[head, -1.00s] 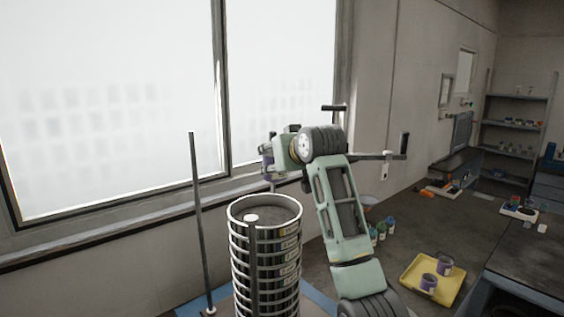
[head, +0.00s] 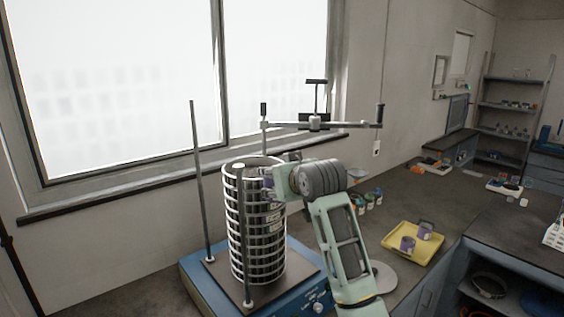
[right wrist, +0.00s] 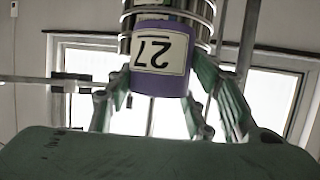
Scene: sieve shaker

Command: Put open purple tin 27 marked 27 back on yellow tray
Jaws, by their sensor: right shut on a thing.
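A purple tin with a white label reading 27 (right wrist: 158,52) is upside down in the right wrist view. My right gripper (head: 272,182) is shut on it, with a finger on each side. In the head view the tin (head: 266,184) shows only as a small purple patch at the upper right of the sieve stack, mostly hidden by the gripper. I cannot see into its mouth. The yellow tray (head: 398,253) lies on the bench to the right, apart from the gripper, with two purple tins (head: 408,243) (head: 425,230) on it. My left gripper is not in view.
The tall metal sieve stack (head: 255,250) stands on the blue shaker (head: 205,290) between upright rods (head: 198,180). A crossbar with handles (head: 335,125) is behind my right arm. Several small bottles (head: 367,200) stand between the arm and the tray.

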